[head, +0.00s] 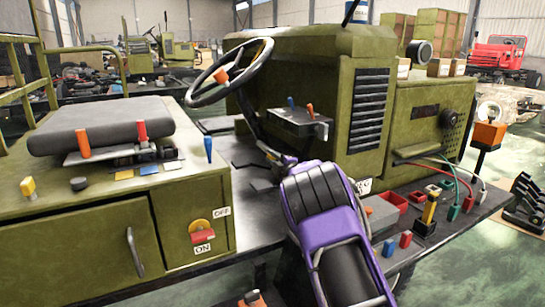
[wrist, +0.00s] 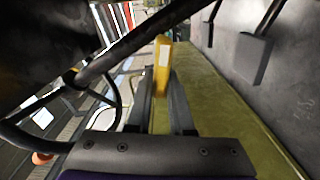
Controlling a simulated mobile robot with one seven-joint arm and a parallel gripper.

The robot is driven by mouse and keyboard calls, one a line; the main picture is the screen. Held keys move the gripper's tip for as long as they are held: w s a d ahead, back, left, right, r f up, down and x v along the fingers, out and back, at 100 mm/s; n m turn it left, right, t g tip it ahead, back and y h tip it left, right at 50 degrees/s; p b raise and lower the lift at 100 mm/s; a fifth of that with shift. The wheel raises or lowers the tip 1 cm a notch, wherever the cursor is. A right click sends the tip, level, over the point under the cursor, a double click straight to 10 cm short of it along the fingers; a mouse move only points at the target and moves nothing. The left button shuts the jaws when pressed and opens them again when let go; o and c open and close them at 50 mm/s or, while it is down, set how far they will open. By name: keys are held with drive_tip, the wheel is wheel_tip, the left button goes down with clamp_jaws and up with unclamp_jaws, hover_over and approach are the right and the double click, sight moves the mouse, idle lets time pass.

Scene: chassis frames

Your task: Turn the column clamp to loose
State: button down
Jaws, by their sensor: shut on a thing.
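A yellow lever (wrist: 162,62) with a pale patch stands between the fingers of my gripper (wrist: 161,85) in the wrist view. I take it to be the column clamp's handle; no loose or tight marking is readable. My gripper is shut on it, one dark finger on each side, and the lever's tip sticks out beyond them. In the head view my purple arm (head: 330,225) reaches to the lower part of the steering column (head: 246,112). The clamp cannot be made out there, and the fingertips are not clear.
The steering wheel (head: 230,72) with an orange knob (head: 221,76) is above and left of my arm; its rim (wrist: 135,45) passes close to my fingers. A lever console (head: 298,122) is right of the column. The seat (head: 100,125) is at left. Small bins (head: 390,201) lie right of my arm.

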drive_tip(key=shift+f+n, duration=0.15)
drive_tip(key=shift+n, duration=0.95)
drive_tip(key=c, duration=0.8)
unclamp_jaws()
drive_tip(key=shift+s, duration=0.1)
drive_tip(key=v, duration=1.7)
drive_tip(key=shift+d, duration=0.2)
drive_tip(key=shift+f, duration=0.1)
